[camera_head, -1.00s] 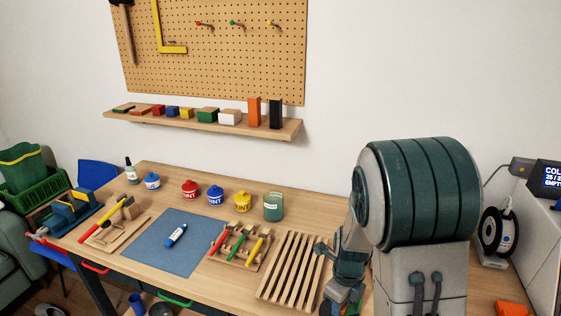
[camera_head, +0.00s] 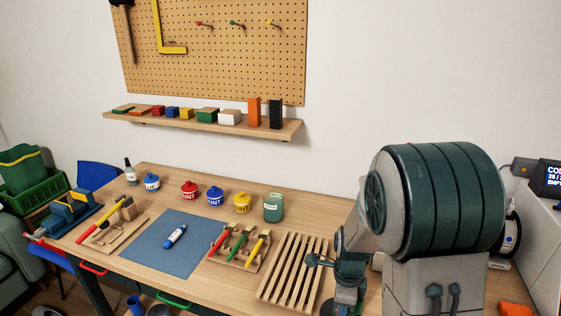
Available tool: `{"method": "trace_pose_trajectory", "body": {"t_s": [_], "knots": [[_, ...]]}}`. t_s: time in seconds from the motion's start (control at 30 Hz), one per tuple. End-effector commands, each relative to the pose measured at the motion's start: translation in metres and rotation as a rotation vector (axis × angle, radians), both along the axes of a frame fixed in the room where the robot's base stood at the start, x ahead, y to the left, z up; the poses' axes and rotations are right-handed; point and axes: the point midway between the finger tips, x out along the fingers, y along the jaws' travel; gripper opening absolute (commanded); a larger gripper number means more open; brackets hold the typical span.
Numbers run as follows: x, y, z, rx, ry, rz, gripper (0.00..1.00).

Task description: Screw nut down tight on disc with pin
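I cannot make out a nut or a disc with a pin for certain in the head view. A black and white round part (camera_head: 512,238) at the right edge is mostly hidden behind my arm. My arm fills the right side in front of the bench. A slim grey-teal end part, perhaps of my gripper (camera_head: 319,261), shows low over the slatted rack. Its fingers are not clear, and I cannot tell whether it is open or holds anything.
The wooden bench (camera_head: 170,278) holds a blue mat (camera_head: 160,255) with a blue-white marker (camera_head: 175,237), a tool rack (camera_head: 233,265), a slatted rack (camera_head: 290,275), paint pots and a green jar (camera_head: 273,207). A wall shelf (camera_head: 200,124) carries coloured blocks. A white machine (camera_head: 540,240) stands right.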

Motion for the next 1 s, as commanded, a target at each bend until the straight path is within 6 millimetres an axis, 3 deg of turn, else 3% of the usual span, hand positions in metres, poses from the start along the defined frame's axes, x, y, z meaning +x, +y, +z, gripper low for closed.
{"method": "trace_pose_trajectory", "body": {"t_s": [0.7,1.0], "knots": [[0.0004,-0.0003,-0.0008,0.0,-0.001,0.894,0.37],[0.0001,0.0001,0.0004,0.0,0.0,0.986,0.37]]}}
